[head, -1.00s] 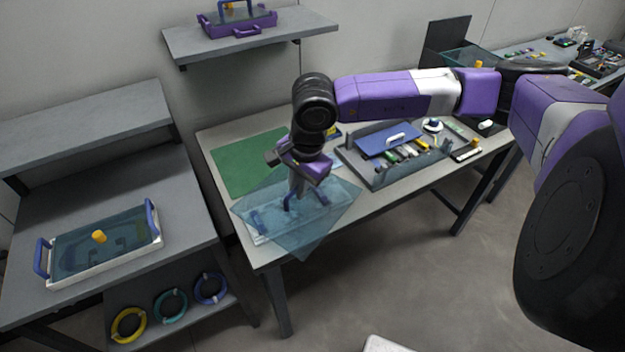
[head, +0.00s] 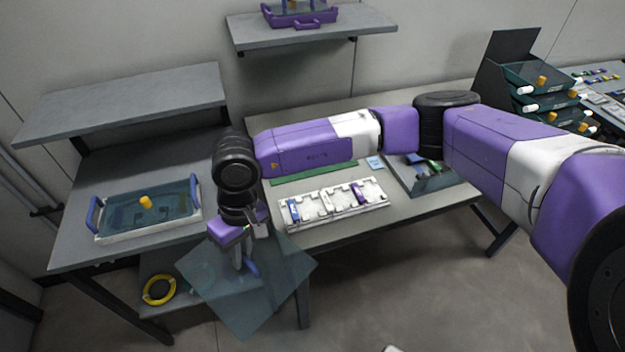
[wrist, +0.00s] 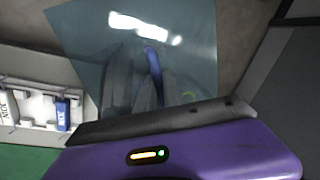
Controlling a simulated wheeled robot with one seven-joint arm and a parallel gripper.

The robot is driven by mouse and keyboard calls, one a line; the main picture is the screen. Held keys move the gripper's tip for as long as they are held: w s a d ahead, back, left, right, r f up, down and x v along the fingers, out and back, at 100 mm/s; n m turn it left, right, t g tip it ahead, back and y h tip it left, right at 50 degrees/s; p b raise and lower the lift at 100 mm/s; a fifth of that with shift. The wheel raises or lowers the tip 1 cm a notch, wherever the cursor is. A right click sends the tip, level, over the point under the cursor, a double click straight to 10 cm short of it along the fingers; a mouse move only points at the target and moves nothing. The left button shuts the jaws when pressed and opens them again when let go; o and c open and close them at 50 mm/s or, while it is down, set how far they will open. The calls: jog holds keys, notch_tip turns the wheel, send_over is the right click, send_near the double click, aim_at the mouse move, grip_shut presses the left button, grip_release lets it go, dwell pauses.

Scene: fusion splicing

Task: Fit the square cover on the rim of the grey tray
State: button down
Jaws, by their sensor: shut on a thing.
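My gripper (head: 243,264) is shut on the blue handle of the square cover (head: 213,291), a see-through teal sheet. The cover hangs in front of the gap between the left and middle tables, apart from both trays. The wrist view shows the cover (wrist: 85,35) and its blue handle (wrist: 152,58) between the fingers. A light grey tray (head: 107,236) with blue end handles sits on the left table; a teal panel with a yellow knob (head: 146,202) shows within its rim. A white tray (head: 340,211) with small parts lies uncovered on the middle table.
The shelf above the left table (head: 120,98) is bare. A purple tray (head: 300,17) stands on the wall shelf. A yellow ring (head: 159,289) lies on the lower shelf behind the cover.

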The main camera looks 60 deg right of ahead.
aim_at(241, 275)
jog(key=shift+a+r+n+p, duration=0.1)
jog(key=shift+a+n+p, duration=0.5)
jog(key=shift+a, duration=0.35)
jog(key=shift+s+a+r+p, duration=0.2)
jog(key=shift+r+p, duration=0.25)
jog(key=shift+p, duration=0.65)
jog(key=s+r+p, duration=0.1)
jog(key=p, duration=0.4)
jog(key=shift+a+r, duration=0.1)
jog(key=shift+r, duration=0.15)
jog(key=r+p, duration=0.1)
jog(key=p, duration=0.3)
jog(key=shift+s+d, duration=0.35)
jog(key=shift+p, duration=0.5)
